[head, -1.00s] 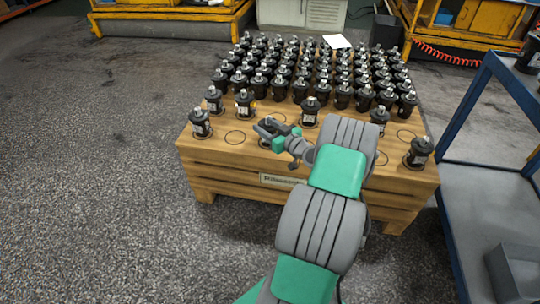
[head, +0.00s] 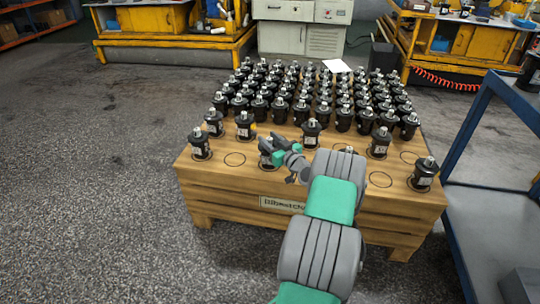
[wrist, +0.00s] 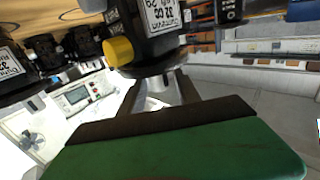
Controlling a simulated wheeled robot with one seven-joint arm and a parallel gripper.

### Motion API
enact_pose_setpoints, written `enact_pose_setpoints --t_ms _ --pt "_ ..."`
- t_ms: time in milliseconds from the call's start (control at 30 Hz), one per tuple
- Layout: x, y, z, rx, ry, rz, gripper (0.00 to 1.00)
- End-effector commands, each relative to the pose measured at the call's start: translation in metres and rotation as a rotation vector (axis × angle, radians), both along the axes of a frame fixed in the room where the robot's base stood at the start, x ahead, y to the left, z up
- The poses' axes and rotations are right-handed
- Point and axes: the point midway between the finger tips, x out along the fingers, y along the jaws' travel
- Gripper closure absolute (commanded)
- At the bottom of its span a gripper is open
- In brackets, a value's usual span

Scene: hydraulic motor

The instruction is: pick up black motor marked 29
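Black motors with silver shafts stand upright on a wooden pallet (head: 320,215). My gripper (head: 268,142) is at the shaft end of a front-row black motor (head: 266,158), which it partly hides in the head view. In the upside-down wrist view, a large black motor (wrist: 155,50) has a white label and a yellow cap at its side. My gripper's two fingers (wrist: 162,88) stand apart on either side of its silver shaft. Contact with the shaft cannot be made out.
Neighbouring motors stand left (head: 200,146), behind (head: 245,126) and right (head: 311,133). Dense rows of motors fill the pallet's back. A blue-framed cart (head: 470,215) stands to the right. The floor at left is clear.

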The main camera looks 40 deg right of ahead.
Motion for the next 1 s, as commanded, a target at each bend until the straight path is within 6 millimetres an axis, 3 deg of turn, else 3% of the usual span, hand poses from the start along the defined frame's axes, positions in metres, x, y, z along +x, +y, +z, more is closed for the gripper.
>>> enact_pose_setpoints --t_ms 467,1000 --pt "0.0000 0.0004 -0.0001 0.000 0.000 0.001 1.00" --pt "0.0002 0.0007 -0.0002 0.000 0.000 0.001 1.00"
